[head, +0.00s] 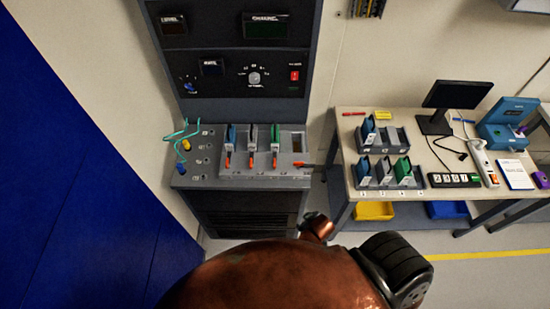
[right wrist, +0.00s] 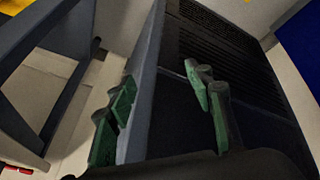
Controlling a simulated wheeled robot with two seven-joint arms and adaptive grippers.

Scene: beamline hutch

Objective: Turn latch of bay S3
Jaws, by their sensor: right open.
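The bay panel (head: 240,172) is the sloped grey shelf of the dark rack in the head view. Three bays hold upright cartridges: blue (head: 231,135), grey (head: 253,136) and green (head: 275,134). Each has an orange latch below it, lying roughly along the bay; the third from the left (head: 275,162) is under the green one. The fourth slot (head: 297,144) looks empty, its latch (head: 301,164) lying sideways. Bay labels are too small to read. My right gripper (right wrist: 160,78) is open and empty, with green pads, beside the rack's lower front. My left gripper is out of view.
A table (head: 343,180) with cartridge holders, a monitor (head: 457,95) and small devices stands right of the rack. Left of the bays are plugs with a green cable (head: 182,138). A blue panel (head: 75,190) fills the left. My copper arm covers the lower middle.

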